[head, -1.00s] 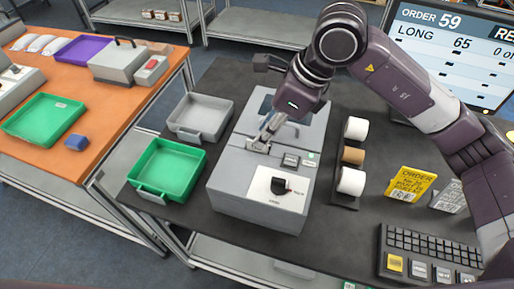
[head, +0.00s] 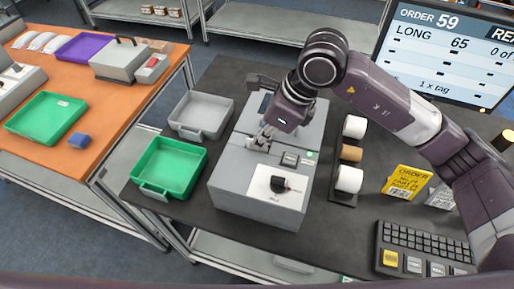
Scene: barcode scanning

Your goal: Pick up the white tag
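My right gripper (head: 263,138) points down at the top of a grey box-shaped machine (head: 232,190), by the slot area near its middle. Its fingertips are small and close to the machine's surface, and I cannot tell whether they are open or shut. I cannot make out the white tag clearly; a small pale patch shows by the fingertips, partly hidden by the gripper. My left gripper is not in view.
A green tray (head: 190,188) and a grey tray (head: 220,133) stand left of the machine. A rack of rolls (head: 349,180) stands to its right. Beyond are a yellow order card (head: 407,181), a keyboard (head: 425,245) and a monitor (head: 440,50) reading ORDER 59.

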